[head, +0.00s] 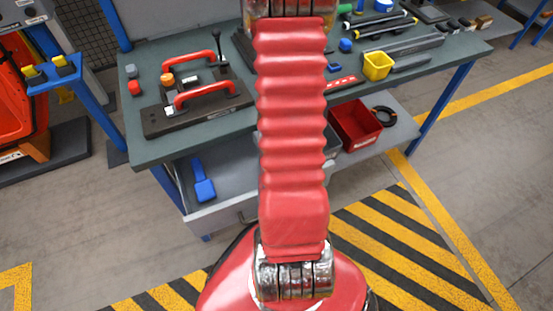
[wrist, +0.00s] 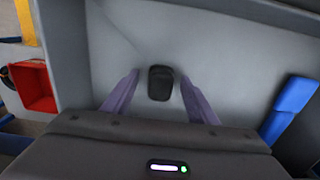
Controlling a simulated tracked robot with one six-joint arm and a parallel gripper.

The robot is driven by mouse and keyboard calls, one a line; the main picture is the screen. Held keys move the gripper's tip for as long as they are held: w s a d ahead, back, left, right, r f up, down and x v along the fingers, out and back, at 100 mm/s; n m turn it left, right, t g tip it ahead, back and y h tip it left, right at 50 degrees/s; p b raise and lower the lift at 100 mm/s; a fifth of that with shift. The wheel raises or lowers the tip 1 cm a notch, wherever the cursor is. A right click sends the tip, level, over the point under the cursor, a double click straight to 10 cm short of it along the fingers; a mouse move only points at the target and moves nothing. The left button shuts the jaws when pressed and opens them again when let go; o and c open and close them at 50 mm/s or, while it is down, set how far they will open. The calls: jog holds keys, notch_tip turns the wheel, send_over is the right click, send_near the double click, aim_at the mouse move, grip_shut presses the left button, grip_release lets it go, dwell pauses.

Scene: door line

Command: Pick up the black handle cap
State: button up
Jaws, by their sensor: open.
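The black handle cap (wrist: 160,83) is a small, dark, rounded block on a light grey surface, which looks like the bench's lower shelf, in the wrist view. My gripper (wrist: 159,79) is open, with one purple-grey finger on each side of the cap. Clear gaps show between the cap and both fingers, and the cap is not held. How high the fingertips are above the surface I cannot tell. In the head view neither cap nor gripper shows, and my red arm covers the middle.
The blue tool (head: 203,182) lies on the lower shelf (head: 232,204), and a red bin (head: 357,124) stands at its right. The bench top (head: 215,127) above carries a dark plate with red handles (head: 208,95) and a yellow cup (head: 377,66). Grey walls edge the surface in the wrist view.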

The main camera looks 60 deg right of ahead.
jog(key=c, duration=1)
jog(key=shift+r, duration=0.15)
notch_tip(320, 180, up, 10)
jog(key=shift+f, duration=0.15)
dwell(0.3)
dwell(0.4)
